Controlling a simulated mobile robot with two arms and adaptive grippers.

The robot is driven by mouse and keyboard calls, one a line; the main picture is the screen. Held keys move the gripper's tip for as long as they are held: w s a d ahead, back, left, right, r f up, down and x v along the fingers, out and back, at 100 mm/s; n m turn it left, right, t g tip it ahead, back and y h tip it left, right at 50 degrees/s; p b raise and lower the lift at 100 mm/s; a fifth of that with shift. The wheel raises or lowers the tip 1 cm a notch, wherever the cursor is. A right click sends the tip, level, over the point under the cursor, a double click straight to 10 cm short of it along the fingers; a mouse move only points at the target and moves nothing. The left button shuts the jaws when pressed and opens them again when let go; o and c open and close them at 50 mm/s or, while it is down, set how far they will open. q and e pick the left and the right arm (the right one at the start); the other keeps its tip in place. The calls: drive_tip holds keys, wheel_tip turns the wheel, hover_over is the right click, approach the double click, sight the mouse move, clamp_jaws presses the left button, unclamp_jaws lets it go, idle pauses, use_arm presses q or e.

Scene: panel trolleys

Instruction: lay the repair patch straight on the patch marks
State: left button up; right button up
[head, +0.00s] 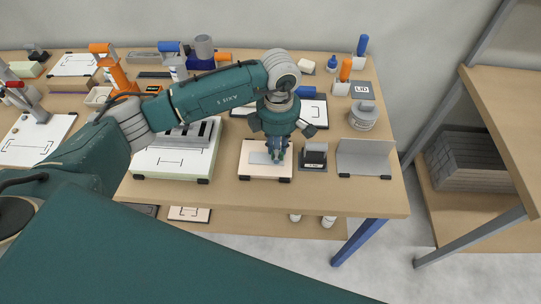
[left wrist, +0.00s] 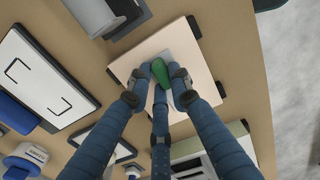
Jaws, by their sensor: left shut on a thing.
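My left gripper (head: 276,156) is over a pale pink panel (head: 270,177) near the front of the bench and points down. In the left wrist view its fingers (left wrist: 161,76) are closed around a green grip (left wrist: 161,72). A thin grey piece, probably the repair patch (head: 257,158), shows beside the fingers over the panel; it also shows in the left wrist view (left wrist: 168,55). I cannot tell whether it touches the panel. No patch marks can be made out on this panel; the fingers and grey piece cover part of it. My right gripper is not in view.
A slotted block (head: 193,131) on a marked panel (head: 172,164) is to the left. The bench's front strip is clear.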

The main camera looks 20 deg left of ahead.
use_arm(q)
drive_tip(key=shift+r, duration=0.3)
clamp_jaws()
drive_tip(key=shift+r+p, duration=0.45)
drive_tip(key=shift+r, duration=0.25)
drive_tip(key=shift+r+p, duration=0.8)
drive_tip(key=shift+r, duration=1.2)
